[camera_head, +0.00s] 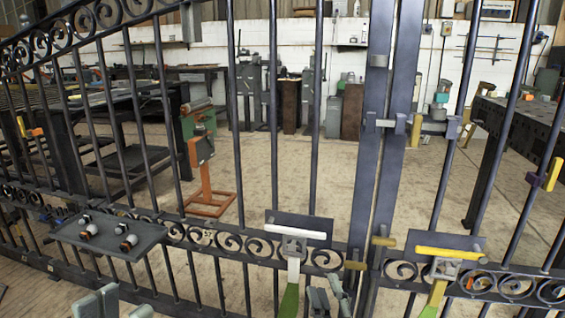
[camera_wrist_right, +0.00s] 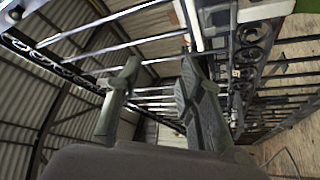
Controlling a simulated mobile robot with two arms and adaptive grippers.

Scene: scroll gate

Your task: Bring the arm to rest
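My left gripper (camera_head: 122,303) shows at the bottom left of the head view, cut off by the lower edge. Its finger pads stand apart, with nothing seen between them. My right gripper (camera_head: 328,296) is low in the middle, just right of the white-barred handle. In the right wrist view its two fingers (camera_wrist_right: 158,85) are spread, with no object held between them. The dark scroll gate (camera_head: 235,110) stands in front of both grippers. Whether the right fingers touch the gate cannot be told.
The gate carries a white-barred handle with a green lever (camera_head: 290,295), a yellow-barred handle (camera_head: 447,253), and a small shelf (camera_head: 70,234) holding orange-and-white pieces. An orange stand (camera_head: 207,195), a dark workbench (camera_head: 520,125) and open floor (camera_head: 290,170) lie beyond the bars.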

